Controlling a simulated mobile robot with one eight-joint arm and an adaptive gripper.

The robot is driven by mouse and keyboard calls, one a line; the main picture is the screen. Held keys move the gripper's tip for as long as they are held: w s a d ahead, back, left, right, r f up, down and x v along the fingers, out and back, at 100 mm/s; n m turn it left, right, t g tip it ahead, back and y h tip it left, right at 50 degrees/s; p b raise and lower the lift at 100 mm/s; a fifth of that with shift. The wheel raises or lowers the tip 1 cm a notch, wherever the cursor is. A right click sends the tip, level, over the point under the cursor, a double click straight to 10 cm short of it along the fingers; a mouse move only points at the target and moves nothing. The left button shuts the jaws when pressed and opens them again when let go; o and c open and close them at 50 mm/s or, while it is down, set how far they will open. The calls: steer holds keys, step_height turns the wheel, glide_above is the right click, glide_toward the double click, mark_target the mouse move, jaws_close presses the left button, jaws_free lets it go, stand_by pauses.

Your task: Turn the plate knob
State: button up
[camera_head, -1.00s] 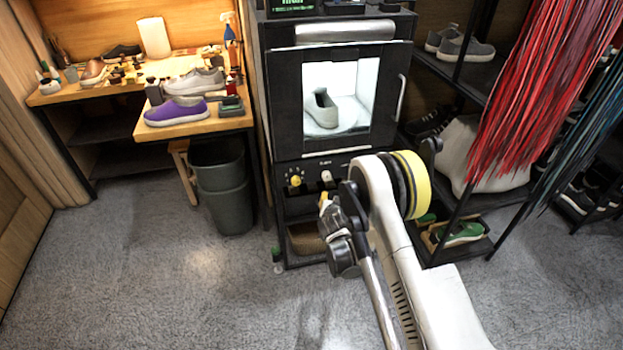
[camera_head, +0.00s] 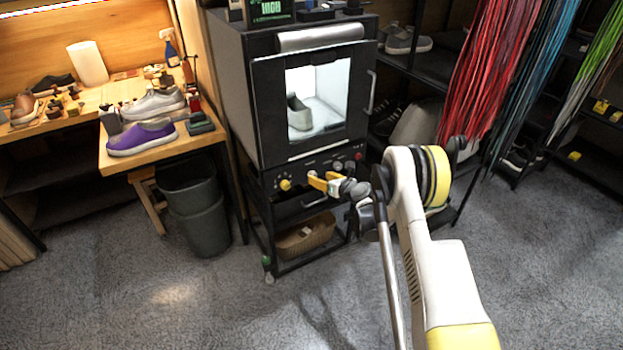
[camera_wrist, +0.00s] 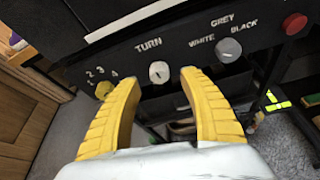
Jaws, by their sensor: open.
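The knob labelled TURN, small and white, shows in the wrist view (camera_wrist: 159,72) on the cabinet's black control panel (camera_wrist: 125,60). My gripper (camera_wrist: 159,84), with yellow ribbed fingers, is open and empty. In the wrist view the knob appears between and slightly beyond the two fingertips. I cannot tell whether a finger touches it. In the head view my gripper (camera_head: 318,183) is in front of the panel, under the lit window, partly covering the knob row. A pale shoe (camera_head: 299,112) stands inside behind the shut door (camera_head: 270,110).
A yellow numbered knob (camera_wrist: 104,90) is left of the TURN knob; a grey WHITE/GREY/BLACK knob (camera_wrist: 229,49) and red button (camera_wrist: 294,23) are right. A basket (camera_head: 306,236) sits below. A bin (camera_head: 205,222) stands left, hanging laces (camera_head: 490,70) right. The foreground floor is clear.

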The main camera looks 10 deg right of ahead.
mark_target(313, 175)
steer(key=b+x, duration=0.1)
steer(key=x, duration=0.4)
steer(key=shift+w+a+f+b, duration=0.1)
steer(key=shift+w+a+b, duration=0.1)
steer(key=shift+b, duration=0.1)
jaws_close()
